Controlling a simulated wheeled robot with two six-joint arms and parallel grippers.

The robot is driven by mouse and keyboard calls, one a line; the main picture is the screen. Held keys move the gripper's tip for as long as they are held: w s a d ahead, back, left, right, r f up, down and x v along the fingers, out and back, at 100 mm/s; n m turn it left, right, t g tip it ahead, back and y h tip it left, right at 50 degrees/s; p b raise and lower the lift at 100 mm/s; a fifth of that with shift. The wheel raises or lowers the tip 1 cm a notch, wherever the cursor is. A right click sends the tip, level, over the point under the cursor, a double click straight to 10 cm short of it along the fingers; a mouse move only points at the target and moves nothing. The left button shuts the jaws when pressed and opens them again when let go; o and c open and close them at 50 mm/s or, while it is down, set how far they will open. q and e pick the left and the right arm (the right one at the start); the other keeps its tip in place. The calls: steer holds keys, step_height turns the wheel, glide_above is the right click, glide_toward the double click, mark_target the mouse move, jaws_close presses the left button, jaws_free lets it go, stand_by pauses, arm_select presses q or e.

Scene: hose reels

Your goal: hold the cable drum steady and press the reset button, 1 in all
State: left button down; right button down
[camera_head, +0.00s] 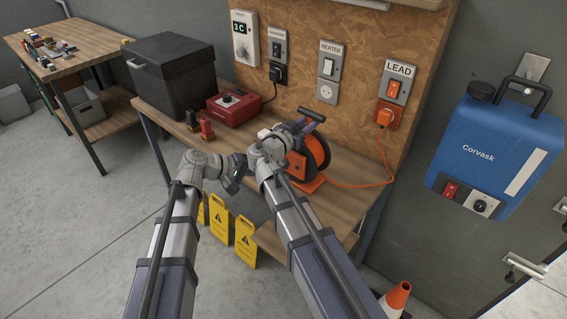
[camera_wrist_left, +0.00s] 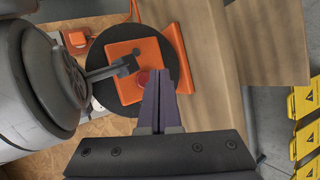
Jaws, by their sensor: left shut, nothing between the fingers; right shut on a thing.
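The orange and black cable drum (camera_head: 318,152) stands on the workbench, with its dark handle on top. In the left wrist view its black disc (camera_wrist_left: 174,72) carries an orange plate (camera_wrist_left: 118,92) with a round red button (camera_wrist_left: 143,77), partly covered by my left fingers. My right gripper (camera_head: 299,128) is shut on the drum's upper part at the handle; the exact grip is partly hidden. My left gripper (camera_head: 236,178) is shut and empty in front of the drum. In the left wrist view its fingertips (camera_wrist_left: 160,80) are beside the button; I cannot tell whether they touch.
An orange cable (camera_head: 350,184) runs to the LEAD socket (camera_head: 389,115). A red box (camera_head: 234,107) and black bin (camera_head: 172,75) stand on the bench (camera_head: 345,160). Yellow signs (camera_head: 246,240) and a cone (camera_head: 397,296) are below. A blue tank (camera_head: 495,145) hangs right.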

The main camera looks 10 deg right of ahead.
arm_select(q)
steer(key=shift+s+a, duration=0.9)
steer(key=shift+a, duration=0.25)
arm_select(e)
steer(key=c, duration=0.6)
jaws_free()
steer(key=shift+o, duration=0.2)
steer(key=v, duration=0.7)
steer(key=shift+s+a, duration=0.2)
steer(key=shift+a, duration=0.05)
